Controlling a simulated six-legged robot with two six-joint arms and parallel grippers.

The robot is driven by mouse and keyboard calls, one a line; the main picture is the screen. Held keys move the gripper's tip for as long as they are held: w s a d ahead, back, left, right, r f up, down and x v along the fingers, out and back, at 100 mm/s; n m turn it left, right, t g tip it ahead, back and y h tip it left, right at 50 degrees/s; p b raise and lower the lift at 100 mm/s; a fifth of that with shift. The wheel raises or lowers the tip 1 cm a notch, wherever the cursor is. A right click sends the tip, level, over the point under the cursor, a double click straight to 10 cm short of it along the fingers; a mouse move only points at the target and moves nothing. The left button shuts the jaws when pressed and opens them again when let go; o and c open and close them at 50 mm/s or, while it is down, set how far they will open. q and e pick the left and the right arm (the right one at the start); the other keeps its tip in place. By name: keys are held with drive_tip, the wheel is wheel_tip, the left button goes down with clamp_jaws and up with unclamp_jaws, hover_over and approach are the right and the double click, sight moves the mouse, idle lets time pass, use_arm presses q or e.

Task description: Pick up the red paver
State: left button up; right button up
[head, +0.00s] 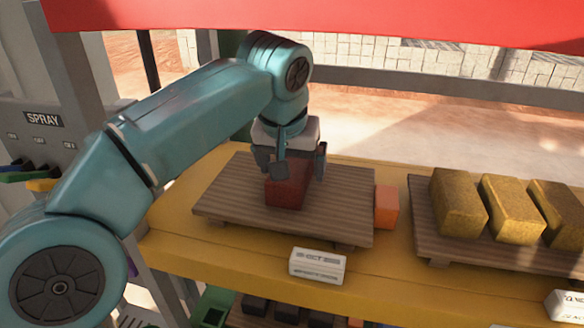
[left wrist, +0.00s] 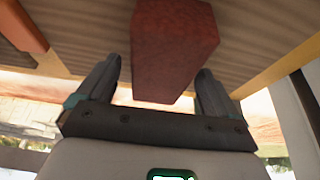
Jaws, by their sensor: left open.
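The red paver (head: 288,192) stands on a slatted wooden pallet (head: 345,205) in the head view. My left gripper (head: 296,170) comes down over it from above, with a finger on either side of its upper part. In the left wrist view the paver (left wrist: 172,50) lies ahead of and between the two open fingers of the left gripper (left wrist: 157,90), with visible gaps beside it. The gripper's fingers and palm hide part of the paver in the head view. My right gripper is not in view.
An orange block (head: 386,207) sits at the pallet's right edge. A second pallet (head: 440,248) to the right carries several yellow blocks (head: 512,208). A white label block (head: 317,266) stands at the yellow shelf's front edge. A SPRAY panel (head: 42,120) is at left.

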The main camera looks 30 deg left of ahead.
use_arm(q)
drive_tip(key=shift+w+f, duration=0.1)
drive_tip(key=shift+f, duration=0.3)
drive_tip(key=shift+a, duration=0.1)
drive_tip(key=shift+f, duration=0.15)
idle(0.3)
clamp_jaws()
